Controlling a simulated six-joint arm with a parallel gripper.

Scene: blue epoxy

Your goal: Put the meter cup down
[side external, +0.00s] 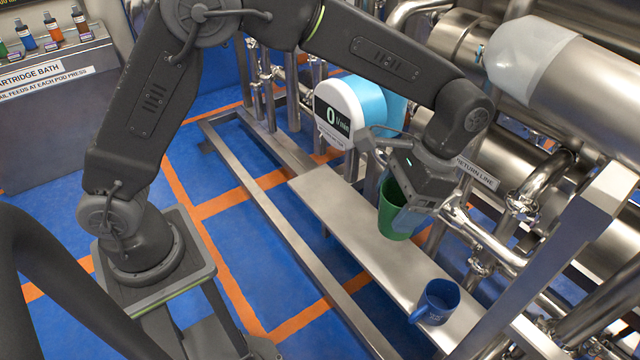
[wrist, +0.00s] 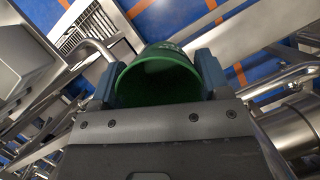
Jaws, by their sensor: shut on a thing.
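My gripper (side external: 402,207) is shut on a green cup (side external: 389,214), which I take to be the meter cup. In the wrist view the green cup (wrist: 160,82) sits between the two blue-grey fingers, its open mouth towards the camera and its inside dark. In the side view it is upright or nearly so, in front of the steel shelf (side external: 335,208). I cannot tell whether its bottom touches the shelf. Part of the cup's right side is hidden by the finger.
A blue mug (side external: 437,301) stands on the shelf's near right end. A round meter (side external: 339,112) reading 0 l/min is behind the shelf. Steel pipes (side external: 480,235) crowd the right side. The shelf's left part and the stretch before the mug look bare.

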